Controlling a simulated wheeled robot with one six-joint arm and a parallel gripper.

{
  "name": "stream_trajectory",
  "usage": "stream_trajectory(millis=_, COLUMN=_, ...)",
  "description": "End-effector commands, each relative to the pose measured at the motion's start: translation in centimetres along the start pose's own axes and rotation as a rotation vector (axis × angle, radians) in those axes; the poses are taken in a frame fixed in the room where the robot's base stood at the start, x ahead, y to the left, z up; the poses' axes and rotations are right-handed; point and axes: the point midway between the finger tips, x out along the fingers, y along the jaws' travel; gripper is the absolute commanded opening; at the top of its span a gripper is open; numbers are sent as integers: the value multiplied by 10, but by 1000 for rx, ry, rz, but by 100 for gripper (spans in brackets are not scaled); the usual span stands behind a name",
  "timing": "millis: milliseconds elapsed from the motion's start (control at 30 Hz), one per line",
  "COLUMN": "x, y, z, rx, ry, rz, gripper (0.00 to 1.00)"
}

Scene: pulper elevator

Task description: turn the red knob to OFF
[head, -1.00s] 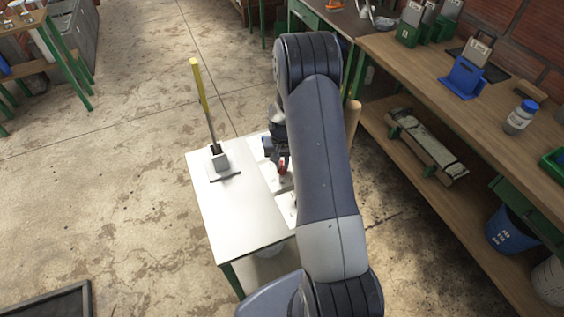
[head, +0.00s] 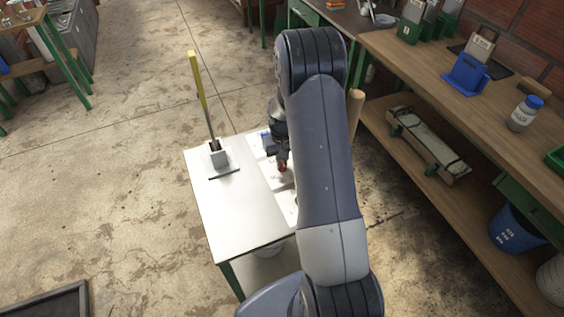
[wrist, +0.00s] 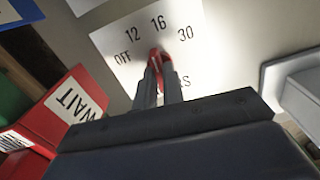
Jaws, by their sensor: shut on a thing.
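The red knob (wrist: 156,57) is on a white dial plate (wrist: 185,18) marked OFF, 12, 16 and 30, in the wrist view. My gripper (wrist: 160,72) is shut on the knob, one finger on each side. The fingers hide part of the knob, so I cannot tell exactly which mark it points to. OFF is at the left of the dial. In the head view the knob (head: 282,167) is a small red spot below my gripper (head: 279,157), partly hidden by my arm.
The white table (head: 225,210) carries an upright yellow-handled lever (head: 203,95). A wooden workbench (head: 430,80) runs along the right. Open floor lies at left.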

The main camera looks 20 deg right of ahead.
Motion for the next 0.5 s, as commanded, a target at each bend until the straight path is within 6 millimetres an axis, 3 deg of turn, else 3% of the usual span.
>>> stream_trajectory(millis=500, x=2, y=0, z=0, rx=-490, ry=1, rz=1, gripper=0)
